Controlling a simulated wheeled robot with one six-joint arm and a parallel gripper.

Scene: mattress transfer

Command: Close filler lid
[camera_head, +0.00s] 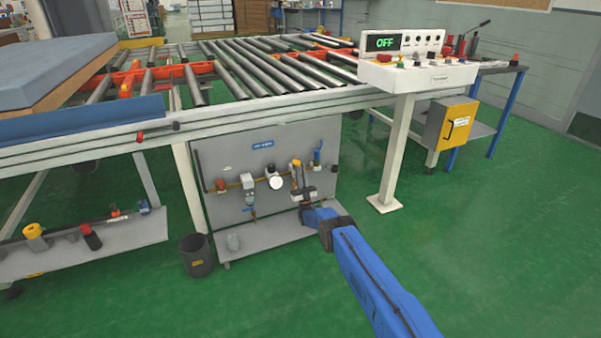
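A grey panel (223,175) under the roller conveyor carries a brass pipe line with a round white gauge (275,182), a small pale unit (248,181), and yellow and blue fittings on the right. I cannot make out which small part is the filler lid, or whether it is open. My blue arm reaches in from the lower right. My gripper (305,192) is at the right end of the pipe line, just below the yellow fitting (296,163). It is too small to tell whether its fingers are open or touch anything.
A white control stand (396,150) reading OFF is on the right. The green floor in front is clear.

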